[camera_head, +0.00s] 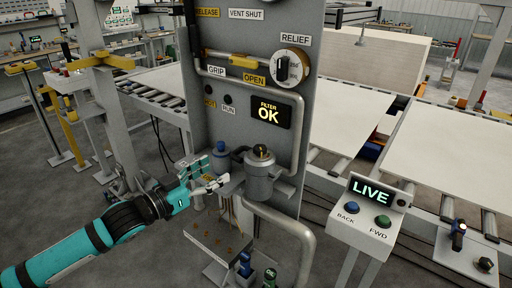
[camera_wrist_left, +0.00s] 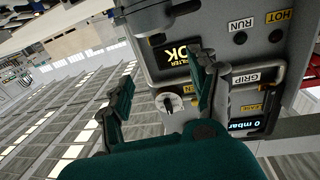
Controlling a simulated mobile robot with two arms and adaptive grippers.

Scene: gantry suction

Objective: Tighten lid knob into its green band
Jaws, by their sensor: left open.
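The lid knob (camera_head: 261,151) is a dark round cap with a brassy centre, on top of the grey filter canister (camera_head: 259,182) on the front of the panel. I cannot make out a green band around it. My left gripper (camera_head: 212,174) is open and empty, left of the canister and lower than the knob, apart from the knob. In the left wrist view its two dark green fingers (camera_wrist_left: 158,92) are spread apart, with part of the grey canister (camera_wrist_left: 150,18) at the top edge. My right gripper is not in view.
The grey panel (camera_head: 232,105) carries a relief dial (camera_head: 291,67), a lit "FILTER OK" display (camera_head: 268,112) and pipes. A blue-capped part (camera_head: 221,147) stands close to my gripper. A shelf (camera_head: 215,240) is below. A "LIVE" control box (camera_head: 368,208) stands at right.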

